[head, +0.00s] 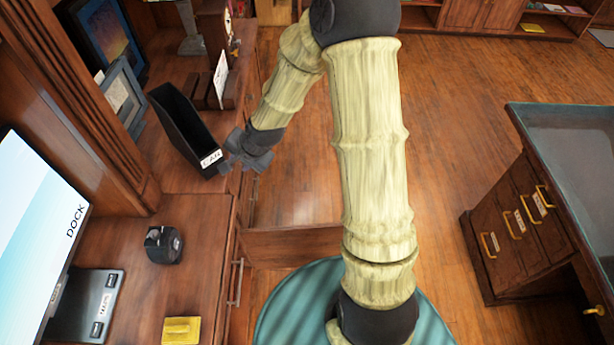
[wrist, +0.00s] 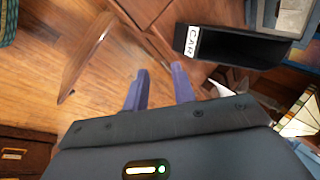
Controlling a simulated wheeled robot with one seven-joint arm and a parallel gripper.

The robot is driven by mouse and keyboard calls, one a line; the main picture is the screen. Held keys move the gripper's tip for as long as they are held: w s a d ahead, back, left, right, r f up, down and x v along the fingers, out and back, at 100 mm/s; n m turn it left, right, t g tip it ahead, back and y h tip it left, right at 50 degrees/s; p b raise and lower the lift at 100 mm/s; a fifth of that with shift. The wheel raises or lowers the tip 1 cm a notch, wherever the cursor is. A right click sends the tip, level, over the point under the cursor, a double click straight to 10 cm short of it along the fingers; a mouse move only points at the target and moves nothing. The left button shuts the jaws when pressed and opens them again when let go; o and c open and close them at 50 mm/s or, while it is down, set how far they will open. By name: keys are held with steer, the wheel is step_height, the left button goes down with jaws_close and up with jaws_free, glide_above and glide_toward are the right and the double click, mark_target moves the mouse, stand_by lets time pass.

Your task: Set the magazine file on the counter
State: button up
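The black magazine file (head: 180,125), with a white lettered label on its narrow end, stands on the wooden desk surface at the left in the head view. It shows at the upper right in the wrist view (wrist: 240,50), label end towards my gripper. My gripper (head: 236,153) is just right of the label end. In the wrist view my gripper (wrist: 160,88) has its two fingers apart, with nothing between them; the file lies off to their right. A glass-topped wooden counter (head: 560,120) with labelled drawers stands at the right in the head view.
On the desk are a small black device (head: 163,245), a yellow block (head: 181,330), a monitor (head: 35,225) and picture frames (head: 122,95). A teal round surface (head: 290,305) is below my arm. Wooden floor (head: 440,130) lies open between desk and counter.

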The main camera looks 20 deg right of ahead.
steer(key=s+d+r+n+h, duration=0.1)
steer(key=s+d+r+n, duration=0.2)
steer(key=s+d, duration=0.1)
steer(key=s+d+r+n+g+h, duration=0.1)
steer(key=s+d+r+n, duration=0.2)
steer(key=s, duration=0.4)
steer(key=s+d+r+n+g+h, duration=0.1)
steer(key=s+d+r+n, duration=0.2)
steer(key=s, duration=0.3)
steer(key=shift+d+h, duration=0.3)
steer(key=shift+d, duration=0.5)
